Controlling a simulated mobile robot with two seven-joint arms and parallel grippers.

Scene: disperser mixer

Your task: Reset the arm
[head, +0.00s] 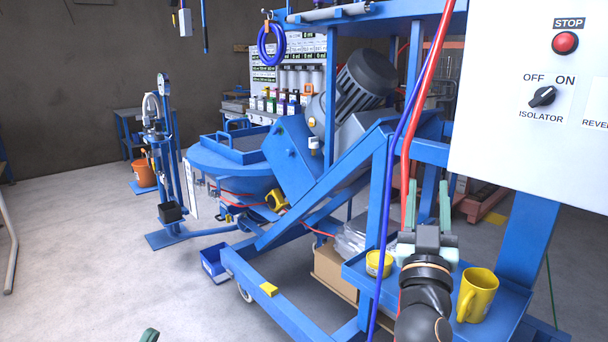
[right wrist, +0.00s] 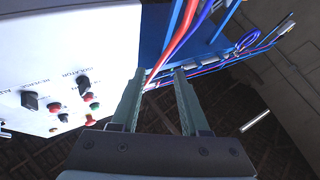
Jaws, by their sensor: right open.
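My right gripper (head: 428,186) is raised in front of the blue machine frame in the head view, its two pale green fingers pointing up and apart. Nothing is between them. In the right wrist view the same gripper (right wrist: 158,76) is open and empty, with red and blue cables beyond its fingertips. My right arm comes up from the bottom edge, in front of the blue shelf. The white control panel (head: 500,125) is to the right of and above the gripper.
A yellow mug (head: 477,295) and a yellow tub (head: 379,264) stand on the blue shelf (head: 358,276) beside my right arm. A red cable (head: 422,85) and a blue cable (head: 391,160) hang close to the gripper. The mixer's blue tub (head: 232,172) is farther left.

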